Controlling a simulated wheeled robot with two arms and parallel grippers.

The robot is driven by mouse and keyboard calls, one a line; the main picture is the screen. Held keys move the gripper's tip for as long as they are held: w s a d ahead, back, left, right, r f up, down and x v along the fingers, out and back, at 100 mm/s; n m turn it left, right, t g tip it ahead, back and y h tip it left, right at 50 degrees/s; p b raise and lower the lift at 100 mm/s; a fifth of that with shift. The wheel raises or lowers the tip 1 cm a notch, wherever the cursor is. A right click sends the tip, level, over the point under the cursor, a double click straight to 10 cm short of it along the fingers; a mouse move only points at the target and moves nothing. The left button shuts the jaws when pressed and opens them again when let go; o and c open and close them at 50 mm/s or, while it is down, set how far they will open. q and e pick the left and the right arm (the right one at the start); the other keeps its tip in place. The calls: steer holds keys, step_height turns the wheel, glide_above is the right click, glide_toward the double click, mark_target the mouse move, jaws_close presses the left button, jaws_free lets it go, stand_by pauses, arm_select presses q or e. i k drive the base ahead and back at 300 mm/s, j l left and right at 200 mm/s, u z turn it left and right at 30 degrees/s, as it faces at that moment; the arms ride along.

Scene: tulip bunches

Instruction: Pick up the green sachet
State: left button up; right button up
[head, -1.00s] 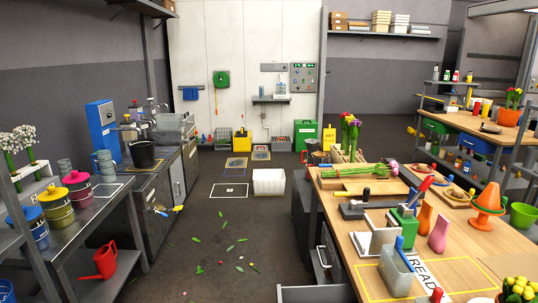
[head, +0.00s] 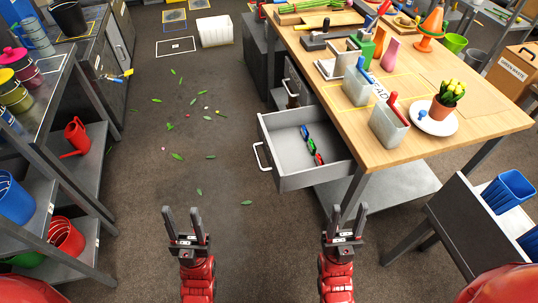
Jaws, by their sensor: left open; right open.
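The green sachet (head: 312,145) looks like the small green item inside the open grey drawer (head: 290,162) under the wooden table. It lies between a blue item (head: 304,132) and a red item (head: 319,159), near the drawer's right side. Its exact shape is too small to tell. My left gripper (head: 182,212) is open and empty over the floor, to the lower left of the drawer. My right gripper (head: 347,210) is open and empty, below the drawer in the picture. Neither gripper touches anything.
A shelf unit stands at left with a red watering can (head: 76,137). A blue basket (head: 508,190) is at right. The floor between is free, with scattered leaves.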

mark_target(312, 147)
steer(key=i+j+z, duration=0.1)
steer(key=j, duration=0.25)
steer(key=i+j+z, duration=0.25)
steer(key=i+j, duration=0.15)
steer(key=j, duration=0.3)
steer(key=i+j+z, duration=0.15)
steer(key=j, duration=0.25)
steer(key=j+z, duration=0.1)
steer(key=j, duration=0.3)
steer(key=i, duration=0.05)
